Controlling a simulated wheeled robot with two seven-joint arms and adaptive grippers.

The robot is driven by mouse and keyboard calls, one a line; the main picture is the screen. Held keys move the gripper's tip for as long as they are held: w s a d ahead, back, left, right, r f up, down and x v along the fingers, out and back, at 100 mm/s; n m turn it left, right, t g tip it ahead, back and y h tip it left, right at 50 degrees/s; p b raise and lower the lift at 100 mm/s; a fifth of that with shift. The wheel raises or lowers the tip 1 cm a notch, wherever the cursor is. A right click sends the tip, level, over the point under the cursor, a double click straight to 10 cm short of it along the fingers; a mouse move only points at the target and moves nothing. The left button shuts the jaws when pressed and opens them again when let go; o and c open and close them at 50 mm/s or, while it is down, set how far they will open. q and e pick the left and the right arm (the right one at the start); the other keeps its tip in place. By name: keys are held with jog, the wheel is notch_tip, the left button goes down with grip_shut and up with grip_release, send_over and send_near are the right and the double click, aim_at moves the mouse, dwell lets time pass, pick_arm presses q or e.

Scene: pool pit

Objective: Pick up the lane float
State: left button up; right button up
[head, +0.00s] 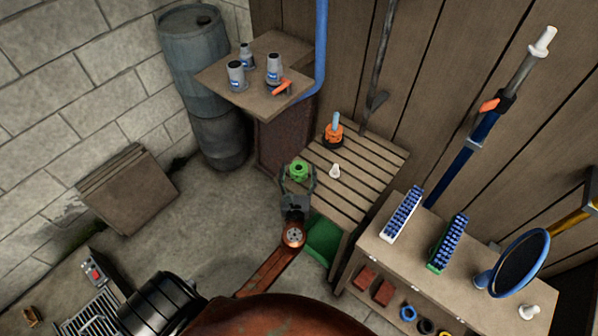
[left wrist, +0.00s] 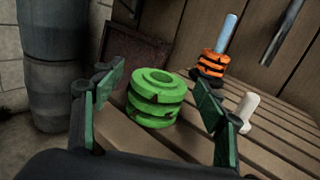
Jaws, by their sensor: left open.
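The lane float looks to be the green ringed cylinder (head: 299,170) standing on the slatted wooden table in the head view. In the left wrist view the same green float (left wrist: 156,98) shows a hole in its top and dark grooves round its side. My left gripper (head: 298,183) is open, at the table's near left edge. In the left wrist view its fingers (left wrist: 158,92) stand to either side of the float, with gaps between. An orange and black ringed piece (head: 333,134) with a blue rod stands farther back. My right gripper is not in view.
A small white peg (head: 335,170) stands on the slatted table (head: 372,160), right of the float. A wooden stand (head: 222,82) with grey cups is behind, beside a barrel (head: 190,45). A shelf (head: 385,243) with brushes is to the right.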

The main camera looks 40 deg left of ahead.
aim_at(299, 162)
pick_arm(q)
jog(key=shift+w+a+f, duration=0.1)
jog(key=shift+w+a, duration=0.25)
jog(key=shift+w, duration=0.25)
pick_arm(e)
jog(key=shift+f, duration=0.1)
pick_arm(q)
jog(key=shift+c, duration=0.4)
jog(key=c, duration=1.2)
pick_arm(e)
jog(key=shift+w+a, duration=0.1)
